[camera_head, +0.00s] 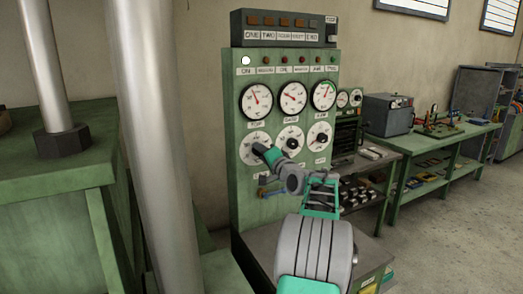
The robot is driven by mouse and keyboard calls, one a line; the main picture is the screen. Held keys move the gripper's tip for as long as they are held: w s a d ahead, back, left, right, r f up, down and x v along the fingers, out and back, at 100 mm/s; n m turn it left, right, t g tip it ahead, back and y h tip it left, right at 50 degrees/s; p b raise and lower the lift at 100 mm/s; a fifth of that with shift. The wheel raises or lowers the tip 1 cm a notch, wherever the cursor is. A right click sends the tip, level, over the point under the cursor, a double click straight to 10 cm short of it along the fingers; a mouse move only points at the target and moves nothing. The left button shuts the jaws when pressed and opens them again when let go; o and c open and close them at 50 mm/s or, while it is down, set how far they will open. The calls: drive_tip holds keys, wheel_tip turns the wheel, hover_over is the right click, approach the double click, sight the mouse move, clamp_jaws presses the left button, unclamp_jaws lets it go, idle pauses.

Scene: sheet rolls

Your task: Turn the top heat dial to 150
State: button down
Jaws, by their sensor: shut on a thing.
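A green control panel (238,110) stands against the wall, with a row of three white dials below three round gauges. The left dial (249,139) is a white disc with dark markings, too small to read here. My gripper (259,149) reaches it from the lower right and is shut on its knob, which the jaws hide. The middle dial (290,132) and the right dial (319,130) have dark knobs and are untouched. The label under the left dial is mostly hidden by my arm, so I cannot tell its wording.
The left gauge (257,101) has a red needle. A row of small lamps (284,59) and a dark button box (285,24) sit above. A steel column (161,150) and green machine (50,215) stand left. A green bench (424,146) is at right, with clear floor before it.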

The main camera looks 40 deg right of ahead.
drive_tip(key=shift+m+p, duration=0.75)
drive_tip(key=shift+m, duration=0.85)
drive_tip(key=c, duration=0.9)
unclamp_jaws()
drive_tip(key=shift+s, duration=0.1)
drive_tip(key=b+v, duration=0.2)
drive_tip(key=v, duration=0.5)
drive_tip(key=shift+s, duration=0.35)
